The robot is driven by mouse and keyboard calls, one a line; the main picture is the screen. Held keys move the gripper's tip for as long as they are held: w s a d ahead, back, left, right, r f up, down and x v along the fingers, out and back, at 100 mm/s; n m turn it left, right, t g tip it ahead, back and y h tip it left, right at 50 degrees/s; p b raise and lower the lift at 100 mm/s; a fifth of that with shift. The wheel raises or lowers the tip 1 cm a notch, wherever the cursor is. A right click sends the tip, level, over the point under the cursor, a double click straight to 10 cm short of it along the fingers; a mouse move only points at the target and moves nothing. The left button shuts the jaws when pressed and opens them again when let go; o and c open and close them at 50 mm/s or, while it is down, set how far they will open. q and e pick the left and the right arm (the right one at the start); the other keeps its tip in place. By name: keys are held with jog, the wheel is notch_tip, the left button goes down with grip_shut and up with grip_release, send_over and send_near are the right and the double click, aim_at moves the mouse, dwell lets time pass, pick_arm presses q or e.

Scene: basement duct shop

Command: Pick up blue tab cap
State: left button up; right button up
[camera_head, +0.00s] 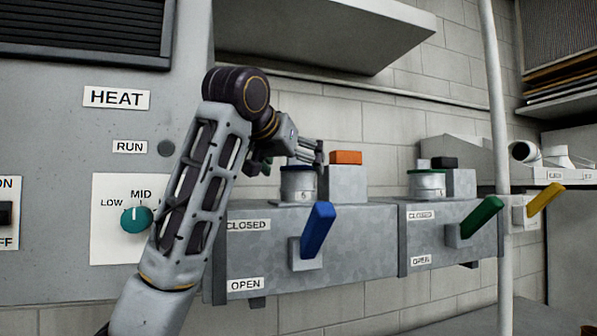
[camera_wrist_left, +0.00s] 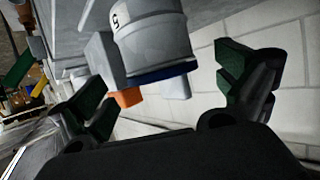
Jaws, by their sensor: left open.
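A grey can (camera_head: 298,187) with a blue cap (camera_head: 299,168) stands on the left duct box, partly behind my left gripper. The left wrist view, which looks tilted over, shows the can (camera_wrist_left: 150,38) and the blue cap's edge (camera_wrist_left: 166,74) between the fingers. My left gripper (camera_head: 290,155) is at the can's top in the head view. Its green-padded fingers (camera_wrist_left: 160,84) are spread apart, with a gap to the cap on both sides in the wrist view. Any tab on the cap is hidden. My right gripper is not in view.
An orange block (camera_head: 345,157) sits on a grey box right beside the can. A blue lever (camera_head: 318,229) sticks out of the duct front below. A green-rimmed can (camera_head: 427,185) stands farther right. A grey shelf (camera_head: 325,35) overhangs above, and a wall is behind.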

pick_arm(q)
jog(key=shift+x, duration=1.3)
jog(key=c, duration=1.1)
jog(key=shift+r, duration=0.15)
jog(key=shift+r+p, duration=0.6)
jog(key=shift+r, duration=4.3)
